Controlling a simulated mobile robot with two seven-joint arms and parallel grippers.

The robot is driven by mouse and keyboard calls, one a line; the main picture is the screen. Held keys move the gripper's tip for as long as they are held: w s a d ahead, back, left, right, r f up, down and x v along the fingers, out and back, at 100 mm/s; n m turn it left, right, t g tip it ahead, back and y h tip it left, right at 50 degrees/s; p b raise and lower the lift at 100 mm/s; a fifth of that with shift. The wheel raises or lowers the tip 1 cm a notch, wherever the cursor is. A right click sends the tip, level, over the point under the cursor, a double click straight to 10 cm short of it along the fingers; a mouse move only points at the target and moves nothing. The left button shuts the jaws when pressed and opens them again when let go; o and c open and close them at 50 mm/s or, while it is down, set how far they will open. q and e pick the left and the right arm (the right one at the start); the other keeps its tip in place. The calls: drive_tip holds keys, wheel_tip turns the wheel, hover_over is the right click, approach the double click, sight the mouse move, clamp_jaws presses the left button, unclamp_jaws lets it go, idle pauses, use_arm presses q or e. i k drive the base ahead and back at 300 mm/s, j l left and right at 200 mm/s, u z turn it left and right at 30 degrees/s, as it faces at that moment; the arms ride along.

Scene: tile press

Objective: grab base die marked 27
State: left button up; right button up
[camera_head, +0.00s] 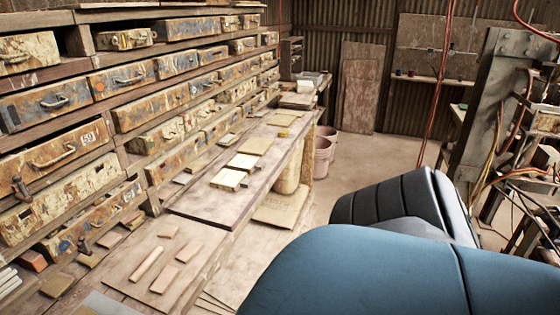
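I cannot make out a base die marked 27 in the head view; no such number is legible. Pale rectangular blocks, one a cream block (228,179), lie on the long wooden bench, and some of the pieces are too small to identify. Several thin pinkish pieces, such as a long tile strip (146,264), lie on the near board. Neither of my grippers is in view.
A rack of worn drawers, one drawer (55,154) bearing "59", lines the left. A wooden bench (212,205) runs beside it. A blue padded shape (360,275) and a black seat-like shape (400,200) block the lower right. Buckets (322,157) stand beyond on open floor.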

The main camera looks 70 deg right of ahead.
sight(230, 180)
drive_tip(key=l+z, duration=0.15)
drive_tip(key=z, duration=1.6)
drive_tip(key=i+l+z, duration=0.1)
drive_tip(key=i, duration=0.25)
drive_tip(key=i+l+z, duration=0.15)
drive_tip(key=i, duration=0.2)
